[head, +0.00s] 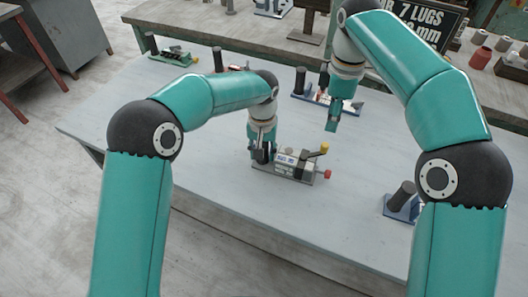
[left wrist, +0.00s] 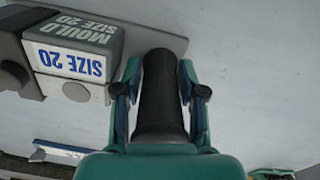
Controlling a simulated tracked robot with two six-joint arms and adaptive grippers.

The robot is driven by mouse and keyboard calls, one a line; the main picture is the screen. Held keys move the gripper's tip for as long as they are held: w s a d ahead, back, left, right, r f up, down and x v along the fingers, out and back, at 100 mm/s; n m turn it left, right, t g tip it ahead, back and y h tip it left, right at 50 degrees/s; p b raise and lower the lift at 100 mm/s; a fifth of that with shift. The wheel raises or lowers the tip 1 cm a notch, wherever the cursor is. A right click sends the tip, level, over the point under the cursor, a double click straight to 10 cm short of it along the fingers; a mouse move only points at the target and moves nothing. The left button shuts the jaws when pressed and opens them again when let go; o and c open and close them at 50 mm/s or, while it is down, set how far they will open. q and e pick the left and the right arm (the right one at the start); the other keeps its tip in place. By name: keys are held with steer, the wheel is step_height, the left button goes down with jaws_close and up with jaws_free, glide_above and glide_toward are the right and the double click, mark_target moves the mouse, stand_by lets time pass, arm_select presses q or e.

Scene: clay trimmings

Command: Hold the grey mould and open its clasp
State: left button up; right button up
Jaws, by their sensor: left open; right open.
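The grey mould (head: 290,166) lies on the pale table near its front edge, with a lever tipped by a yellow knob (head: 324,148) on top and a red knob (head: 327,174) at its right end. In the left wrist view the mould (left wrist: 75,36) reads "MOULD SIZE 20". My left gripper (head: 262,152) is at the mould's left end. In the left wrist view its open fingers (left wrist: 160,78) stand either side of a black handle (left wrist: 158,100). My right gripper (head: 332,125) is open and empty, in the air above and behind the mould's right end.
A blue-based piece with a black post (head: 403,196) stands at right. Another blue-based piece (head: 340,104) stands behind my right gripper. A green piece (head: 172,56) is at the far left. A bench with a sign (head: 408,22) is at the back. Table left of the mould is clear.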

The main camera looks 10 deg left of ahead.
mark_target(326, 144)
arm_select(q)
steer(key=shift+f, duration=0.25)
jaws_close()
arm_select(e)
steer(key=shift+o, duration=0.5)
step_height(326, 144, down, 10)
steer(key=n, duration=0.3)
steer(key=shift+d, duration=0.1)
stand_by(0.3)
steer(key=shift+r, duration=0.1)
jaws_close()
